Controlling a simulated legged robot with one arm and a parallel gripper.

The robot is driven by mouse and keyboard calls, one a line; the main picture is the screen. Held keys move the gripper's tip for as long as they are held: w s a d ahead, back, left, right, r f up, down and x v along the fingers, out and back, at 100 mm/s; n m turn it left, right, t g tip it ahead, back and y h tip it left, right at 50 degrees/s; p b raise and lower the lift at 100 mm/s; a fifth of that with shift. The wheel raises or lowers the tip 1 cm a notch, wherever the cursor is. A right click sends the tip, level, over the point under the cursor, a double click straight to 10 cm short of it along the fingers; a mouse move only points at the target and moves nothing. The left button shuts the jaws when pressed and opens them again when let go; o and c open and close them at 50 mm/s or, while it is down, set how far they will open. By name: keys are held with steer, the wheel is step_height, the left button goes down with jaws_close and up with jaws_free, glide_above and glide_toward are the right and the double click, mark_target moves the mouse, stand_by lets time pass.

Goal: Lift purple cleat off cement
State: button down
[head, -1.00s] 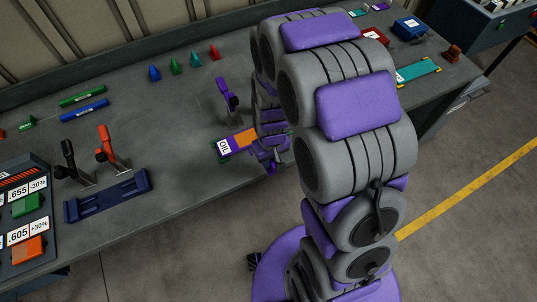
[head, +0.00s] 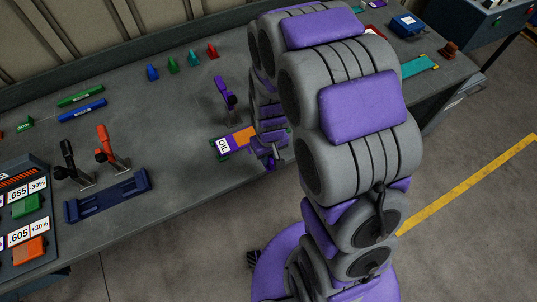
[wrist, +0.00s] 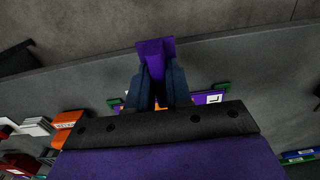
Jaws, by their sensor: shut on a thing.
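My gripper (wrist: 159,80) is shut on the purple cleat (wrist: 154,50), which sticks out between the two dark blue fingers in the wrist view. In the head view my gripper (head: 268,150) is low over the bench, at the right end of a purple strip with an OIL label (head: 222,145). An orange patch (head: 244,136) lies on this strip; a sliver of orange also shows behind the fingers in the wrist view. The cleat is hidden by my gripper in the head view. I cannot tell whether it touches the orange patch.
A purple-handled clamp (head: 224,92) stands just behind the strip. Black (head: 68,155) and red (head: 104,145) clamps stand to the left by a dark blue rail (head: 108,197). Small coloured wedges (head: 173,66) stand at the back. The bench between is clear.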

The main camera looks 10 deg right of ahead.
steer(key=shift+s+r, duration=0.1)
steer(key=shift+r, duration=0.45)
steer(key=shift+r+p, duration=0.1)
steer(key=shift+p, duration=0.2)
steer(key=shift+r+p, duration=1.5)
steer(key=shift+r, duration=2.35)
